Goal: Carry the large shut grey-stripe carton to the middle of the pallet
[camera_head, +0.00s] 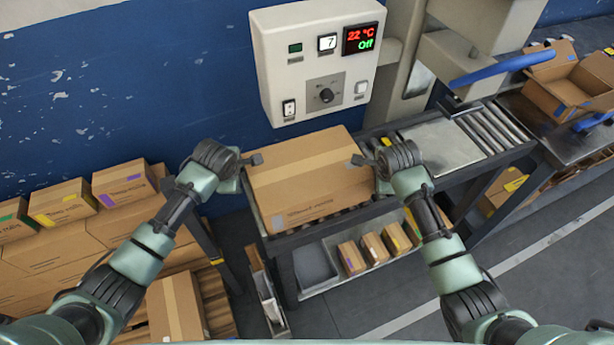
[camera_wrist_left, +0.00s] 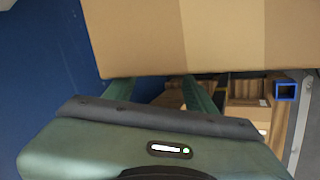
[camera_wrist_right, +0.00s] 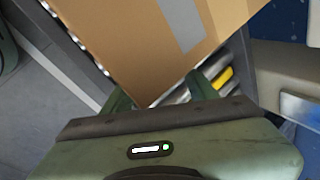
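The large shut carton (camera_head: 312,180) lies on the roller table (camera_head: 385,208) below the control box, with a grey mark (camera_head: 278,222) at its near left edge. In the right wrist view a grey stripe (camera_wrist_right: 178,22) runs along the carton (camera_wrist_right: 130,40). It also fills the top of the left wrist view (camera_wrist_left: 200,35). My left gripper (camera_head: 252,160) is at its left end and my right gripper (camera_head: 362,160) at its right end. Both have their fingers apart with nothing between them; whether they touch the carton is unclear. A wooden pallet (camera_head: 218,308) shows partly at lower left.
The control box (camera_head: 318,60) overhangs behind the large carton. Small boxes (camera_head: 373,247) sit on the shelf below. An open carton (camera_head: 570,80) is at far right. Floor is clear at lower right.

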